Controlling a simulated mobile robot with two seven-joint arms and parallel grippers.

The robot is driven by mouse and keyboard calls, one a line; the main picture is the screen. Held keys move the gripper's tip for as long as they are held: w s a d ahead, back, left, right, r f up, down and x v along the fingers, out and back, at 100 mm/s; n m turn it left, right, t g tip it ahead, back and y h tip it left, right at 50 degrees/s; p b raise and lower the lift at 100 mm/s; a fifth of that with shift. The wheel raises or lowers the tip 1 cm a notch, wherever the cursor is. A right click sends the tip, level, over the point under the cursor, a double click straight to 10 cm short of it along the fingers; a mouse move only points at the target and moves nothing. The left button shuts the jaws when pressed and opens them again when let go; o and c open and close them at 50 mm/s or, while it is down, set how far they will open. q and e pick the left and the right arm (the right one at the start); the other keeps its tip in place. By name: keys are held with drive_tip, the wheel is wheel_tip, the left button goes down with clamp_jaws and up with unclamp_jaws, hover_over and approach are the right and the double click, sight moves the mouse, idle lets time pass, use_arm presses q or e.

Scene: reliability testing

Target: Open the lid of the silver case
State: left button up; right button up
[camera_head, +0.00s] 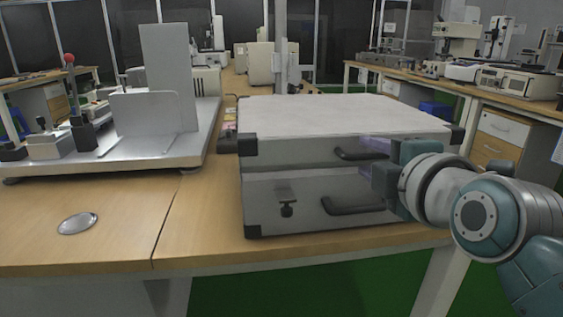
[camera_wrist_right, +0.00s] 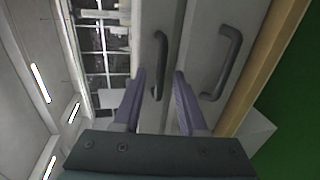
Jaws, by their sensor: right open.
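The silver case (camera_head: 300,185) has black corners and stands on the wooden table, with its flat lid (camera_head: 340,112) down. A black handle (camera_head: 350,155) is on the front of its upper part. A second black handle (camera_head: 345,206) and a latch (camera_head: 287,200) are on the lower part. My right gripper (camera_head: 372,160) is open at the right of the case front, by the upper handle. In the right wrist view, the upper handle (camera_wrist_right: 160,60) shows between the purple fingers of my gripper (camera_wrist_right: 160,82); contact cannot be told. The lower handle (camera_wrist_right: 225,60) lies outside them. My left gripper is not in view.
A metal test stand (camera_head: 150,155) with upright plates is left of the case. A round metal disc (camera_head: 78,223) is set at the table's front left. The wooden table top (camera_head: 200,225) is clear in front of the stand. Other benches with instruments stand behind.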

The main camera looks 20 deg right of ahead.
drive_tip(key=shift+c, duration=0.4)
clamp_jaws()
idle(1.0)
